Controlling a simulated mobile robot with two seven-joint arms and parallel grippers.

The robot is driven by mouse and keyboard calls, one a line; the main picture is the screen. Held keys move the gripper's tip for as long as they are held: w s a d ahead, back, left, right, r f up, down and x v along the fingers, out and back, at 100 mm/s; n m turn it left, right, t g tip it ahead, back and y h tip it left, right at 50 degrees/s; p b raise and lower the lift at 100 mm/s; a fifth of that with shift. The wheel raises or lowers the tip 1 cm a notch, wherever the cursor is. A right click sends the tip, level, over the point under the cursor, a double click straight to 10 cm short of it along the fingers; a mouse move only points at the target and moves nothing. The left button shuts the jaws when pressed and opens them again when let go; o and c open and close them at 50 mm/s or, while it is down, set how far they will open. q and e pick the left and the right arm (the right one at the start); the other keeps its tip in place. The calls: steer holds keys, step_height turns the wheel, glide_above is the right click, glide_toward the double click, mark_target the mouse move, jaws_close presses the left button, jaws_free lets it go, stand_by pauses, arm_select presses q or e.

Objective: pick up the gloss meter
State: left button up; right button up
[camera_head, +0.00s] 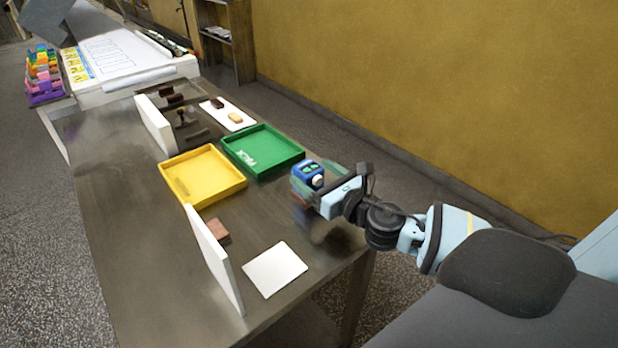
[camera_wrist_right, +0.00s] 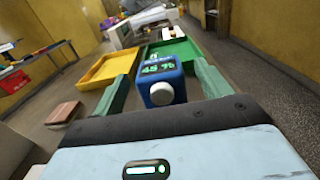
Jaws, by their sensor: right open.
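The gloss meter is most likely the small blue device (camera_head: 308,175) with a lit green display and a round white knob, on the steel table near its right edge. In the right wrist view the blue device (camera_wrist_right: 162,82) stands between the two green fingers of my right gripper (camera_wrist_right: 160,88). The fingers are apart, with a visible gap on each side of the device. In the head view my right gripper (camera_head: 306,183) reaches in from the right at the device, and its far finger is partly hidden. My left gripper is not in view.
A green tray (camera_head: 290,153) and a yellow tray (camera_head: 236,182) lie just beyond the device. White upright panels (camera_head: 212,255) stand on the table (camera_head: 130,235). A brown block (camera_head: 218,231) and a white square sheet (camera_head: 274,270) lie at the near end. A yellow wall runs along the right.

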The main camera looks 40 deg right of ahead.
steer(key=shift+w, duration=0.25)
steer(key=shift+c, duration=1.1)
steer(key=c, duration=1.1)
steer(key=shift+r, duration=0.4)
step_height(320, 180, up, 3)
steer(key=shift+f+p, duration=0.1)
steer(key=shift+p, duration=0.35)
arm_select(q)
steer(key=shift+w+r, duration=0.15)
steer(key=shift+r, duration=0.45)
arm_select(e)
steer(key=shift+s+a+r, duration=0.25)
steer(key=shift+s+a, duration=0.4)
steer(key=shift+s, duration=1.95)
steer(key=shift+s+a+r, duration=0.2)
steer(key=shift+s+a, duration=0.45)
steer(key=shift+s, duration=1.95)
steer(key=shift+s+a+r, duration=0.25)
steer(key=shift+s+a, duration=0.4)
steer(key=shift+s, duration=1.95)
